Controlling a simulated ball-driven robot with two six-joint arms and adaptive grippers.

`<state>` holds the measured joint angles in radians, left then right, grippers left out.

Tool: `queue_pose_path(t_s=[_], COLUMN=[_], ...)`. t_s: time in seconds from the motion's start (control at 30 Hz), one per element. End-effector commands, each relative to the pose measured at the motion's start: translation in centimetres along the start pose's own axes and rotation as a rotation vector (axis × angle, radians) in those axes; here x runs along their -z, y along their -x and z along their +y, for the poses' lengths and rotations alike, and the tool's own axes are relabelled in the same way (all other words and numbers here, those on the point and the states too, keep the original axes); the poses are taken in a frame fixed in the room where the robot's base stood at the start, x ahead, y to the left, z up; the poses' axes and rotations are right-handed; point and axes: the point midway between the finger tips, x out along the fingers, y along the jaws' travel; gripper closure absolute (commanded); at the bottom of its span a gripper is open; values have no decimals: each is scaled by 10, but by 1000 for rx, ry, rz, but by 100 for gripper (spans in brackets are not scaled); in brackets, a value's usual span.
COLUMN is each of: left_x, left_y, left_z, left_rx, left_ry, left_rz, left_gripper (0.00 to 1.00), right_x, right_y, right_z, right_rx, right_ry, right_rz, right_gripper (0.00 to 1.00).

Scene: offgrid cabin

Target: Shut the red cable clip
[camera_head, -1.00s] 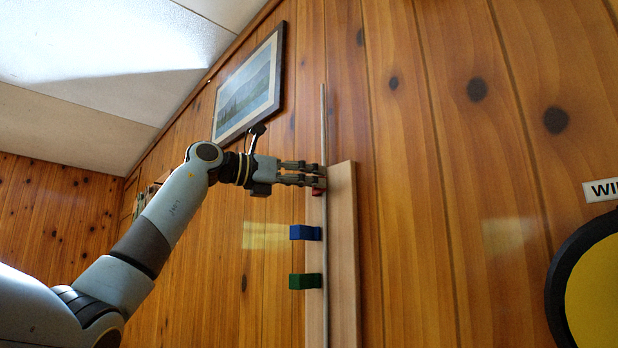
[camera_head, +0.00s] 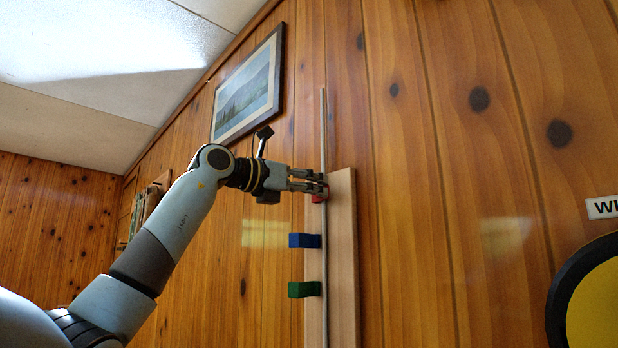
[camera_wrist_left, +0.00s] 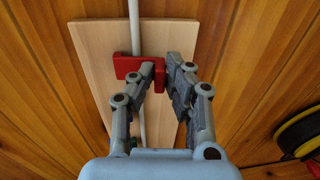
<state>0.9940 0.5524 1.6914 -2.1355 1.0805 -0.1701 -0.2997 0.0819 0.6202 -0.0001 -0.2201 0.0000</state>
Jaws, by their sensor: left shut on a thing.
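The red cable clip (camera_head: 318,198) is at the top of a pale wooden board (camera_head: 343,250), beside the grey cable (camera_head: 323,130) that runs up the board. In the left wrist view the red clip (camera_wrist_left: 138,68) lies across the cable, with a part standing out at its right end. My left gripper (camera_head: 322,183) is shut on the red clip; its fingertips (camera_wrist_left: 160,70) sit on either side of that part and hide some of it. I cannot tell whether the clip is fully closed. My right gripper is not in view.
A blue clip (camera_head: 305,240) and a green clip (camera_head: 305,289) sit lower on the same board. A framed picture (camera_head: 248,88) hangs on the wood wall above my left arm. A black and yellow round thing (camera_head: 595,295) is at the far right.

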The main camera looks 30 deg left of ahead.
Motion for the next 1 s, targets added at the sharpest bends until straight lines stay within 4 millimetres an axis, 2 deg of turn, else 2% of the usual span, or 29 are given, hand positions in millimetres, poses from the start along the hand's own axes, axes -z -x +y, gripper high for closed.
queue_pose_path(t_s=[0.03, 0.13, 0.3, 0.33, 0.47, 0.5, 0.8, 0.87, 1.0], left_x=[-4, -3, 1, 1, 1, 1, 1, 1, 2], left_y=[-2, -4, -4, -4, -4, -4, -1, 5, 30], left_z=[-3, -5, -3, -3, -3, -3, -3, -2, -5], left_rx=[-26, -76, -81, -81, -80, -80, -80, -82, -84], left_ry=[0, 0, 0, 0, 0, 0, 0, -1, -6], left_rz=[2, 1, 1, 1, 1, 1, 0, 1, 5], left_gripper=[100, 100, 100, 84, 67, 65, 65, 65, 65], right_x=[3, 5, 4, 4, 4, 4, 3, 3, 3], right_y=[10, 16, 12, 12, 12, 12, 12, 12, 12], right_z=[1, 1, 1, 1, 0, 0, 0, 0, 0], right_rx=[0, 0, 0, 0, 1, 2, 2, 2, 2], right_ry=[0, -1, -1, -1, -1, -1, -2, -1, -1], right_rz=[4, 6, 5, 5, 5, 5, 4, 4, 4], right_gripper=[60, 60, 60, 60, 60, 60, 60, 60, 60])
